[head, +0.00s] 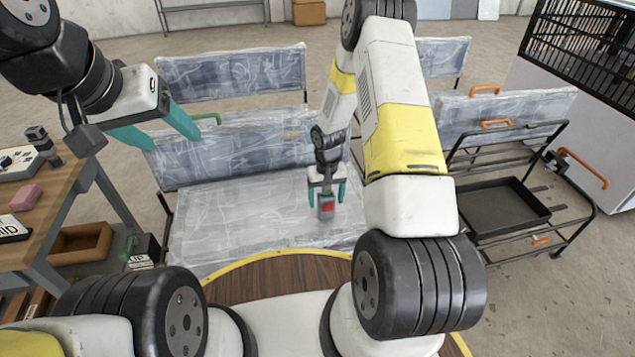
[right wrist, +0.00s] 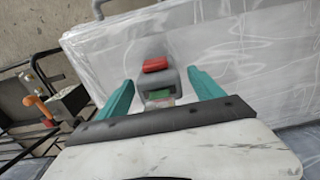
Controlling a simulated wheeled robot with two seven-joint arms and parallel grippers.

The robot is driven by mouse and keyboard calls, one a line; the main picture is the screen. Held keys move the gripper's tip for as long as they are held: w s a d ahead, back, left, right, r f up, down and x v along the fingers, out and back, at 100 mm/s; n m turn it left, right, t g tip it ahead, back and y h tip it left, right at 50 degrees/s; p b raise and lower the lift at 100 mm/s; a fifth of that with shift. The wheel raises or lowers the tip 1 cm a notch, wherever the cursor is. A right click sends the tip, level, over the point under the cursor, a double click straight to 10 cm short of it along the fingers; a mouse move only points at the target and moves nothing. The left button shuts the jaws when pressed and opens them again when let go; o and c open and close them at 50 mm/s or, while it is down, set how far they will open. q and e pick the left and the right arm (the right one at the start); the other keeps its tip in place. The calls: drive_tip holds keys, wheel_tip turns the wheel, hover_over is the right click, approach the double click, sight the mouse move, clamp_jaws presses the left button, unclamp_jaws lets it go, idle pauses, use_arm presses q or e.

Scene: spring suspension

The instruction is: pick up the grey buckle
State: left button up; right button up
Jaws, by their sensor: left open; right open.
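The grey buckle (head: 326,213) with a red part shows over the plastic-wrapped seat (head: 220,215) in the head view. It also shows in the right wrist view (right wrist: 151,80), its red part at the far end and a green part nearer the palm. My right gripper (head: 326,200) is open, with its teal fingers on either side of the buckle. Gaps show between the fingers and the buckle in the right wrist view. My left gripper (head: 172,140) is open and empty at the upper left, in front of the wrapped backrest (head: 240,145).
A wooden workbench (head: 65,190) with a pink block (head: 26,198) stands at the left. A black metal frame with a dark tray (head: 500,208) is at the right. More wrapped panels (head: 230,72) stand behind. The seat around the buckle looks clear.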

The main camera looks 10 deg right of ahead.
drive_tip(key=c, duration=1.6)
drive_tip(key=shift+c, duration=0.2)
